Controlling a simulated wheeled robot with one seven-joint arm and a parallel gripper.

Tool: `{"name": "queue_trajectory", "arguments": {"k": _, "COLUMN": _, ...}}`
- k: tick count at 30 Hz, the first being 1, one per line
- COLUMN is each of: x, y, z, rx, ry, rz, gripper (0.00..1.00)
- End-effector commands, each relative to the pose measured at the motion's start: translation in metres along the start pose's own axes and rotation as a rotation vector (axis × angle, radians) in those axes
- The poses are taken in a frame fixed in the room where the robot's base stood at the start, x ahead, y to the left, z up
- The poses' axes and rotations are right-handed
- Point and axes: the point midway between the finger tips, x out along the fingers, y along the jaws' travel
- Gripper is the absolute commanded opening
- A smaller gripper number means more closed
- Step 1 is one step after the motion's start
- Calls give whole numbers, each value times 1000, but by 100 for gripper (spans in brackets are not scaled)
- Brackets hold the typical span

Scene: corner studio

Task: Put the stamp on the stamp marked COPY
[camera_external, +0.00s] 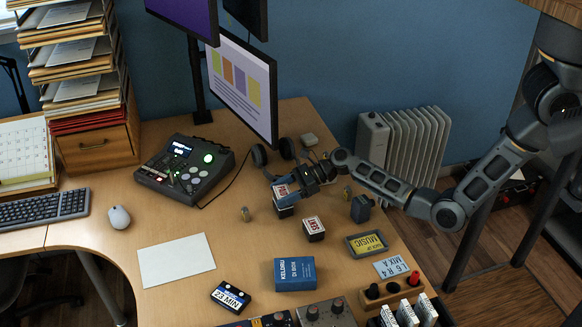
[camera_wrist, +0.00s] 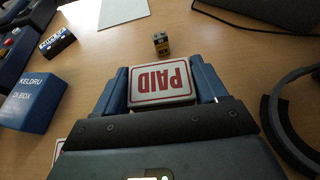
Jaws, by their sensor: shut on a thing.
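My gripper (camera_external: 284,190) is shut on a stamp (camera_external: 284,201) with a white top label in a red border. In the wrist view the held stamp (camera_wrist: 161,82) reads PAID, upside down, between the two blue fingers of my gripper (camera_wrist: 165,88). I cannot tell whether its underside touches the desk. A second stamp (camera_external: 313,229) with a white label and red letters stands on the desk just in front and to the right of the held one. Its word is too small to read surely. In the wrist view only its edge (camera_wrist: 58,150) shows, at lower left.
A blue box (camera_external: 294,274) and paper sheet (camera_external: 176,260) lie nearer the front. Headphones (camera_external: 260,155) lie behind, and a dark blue block (camera_external: 361,208) stands to the right.

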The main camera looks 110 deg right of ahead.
Motion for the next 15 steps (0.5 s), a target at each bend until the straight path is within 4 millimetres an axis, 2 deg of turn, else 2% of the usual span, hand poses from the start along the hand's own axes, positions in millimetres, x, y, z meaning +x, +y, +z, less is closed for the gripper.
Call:
{"name": "queue_trajectory", "arguments": {"k": 8, "x": 1, "y": 0, "z": -1, "rx": 0, "ry": -1, "rz": 0, "gripper": 41}}
{"name": "queue_trajectory", "arguments": {"k": 9, "x": 1, "y": 0, "z": -2, "rx": 0, "ry": 0, "rz": 0, "gripper": 73}}
{"name": "queue_trajectory", "arguments": {"k": 15, "x": 1, "y": 0, "z": -1, "rx": 0, "ry": -1, "rz": 0, "gripper": 92}}
